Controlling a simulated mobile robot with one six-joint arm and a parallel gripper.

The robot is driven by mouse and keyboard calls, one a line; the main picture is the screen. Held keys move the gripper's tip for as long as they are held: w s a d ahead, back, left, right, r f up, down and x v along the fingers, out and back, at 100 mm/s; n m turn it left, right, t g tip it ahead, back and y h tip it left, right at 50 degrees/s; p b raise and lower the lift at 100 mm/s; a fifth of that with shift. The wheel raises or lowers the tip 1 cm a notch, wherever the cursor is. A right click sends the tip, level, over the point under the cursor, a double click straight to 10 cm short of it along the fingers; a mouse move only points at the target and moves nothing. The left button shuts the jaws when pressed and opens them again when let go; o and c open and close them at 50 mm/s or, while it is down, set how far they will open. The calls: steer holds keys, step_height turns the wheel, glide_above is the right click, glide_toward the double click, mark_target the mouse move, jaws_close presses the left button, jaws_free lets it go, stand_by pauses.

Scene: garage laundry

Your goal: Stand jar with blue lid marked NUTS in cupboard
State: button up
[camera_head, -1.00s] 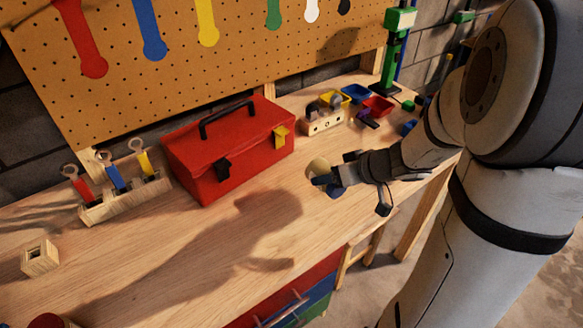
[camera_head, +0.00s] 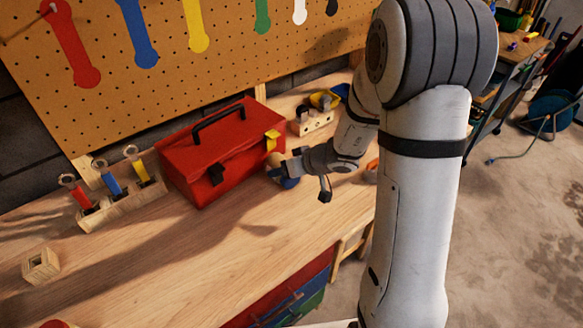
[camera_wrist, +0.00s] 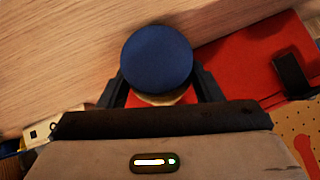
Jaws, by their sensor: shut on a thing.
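My gripper (camera_head: 289,166) is shut on a jar with a round blue lid. In the wrist view the blue lid (camera_wrist: 157,58) faces the camera between the two dark fingers, with a bit of pale jar body showing below it. In the head view the jar (camera_head: 276,161) shows as a small pale and blue shape at the fingertips, just in front of the red toolbox's right end. I cannot tell from these views how far it is above the bench. The NUTS marking cannot be read. I see no cupboard that I can make out.
A red toolbox (camera_head: 208,160) with a black handle stands on the wooden workbench (camera_head: 190,255). A rack of wrenches (camera_head: 125,200) and a small wooden block (camera_head: 41,266) are to its left. A wooden toy (camera_head: 311,121) stands behind my gripper. The bench front is mostly clear.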

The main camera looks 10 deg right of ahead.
steer(key=shift+f+b, duration=0.2)
steer(key=shift+b, duration=0.25)
steer(key=o, duration=1.3)
steer(key=shift+r+p, duration=0.2)
steer(key=shift+p, duration=0.1)
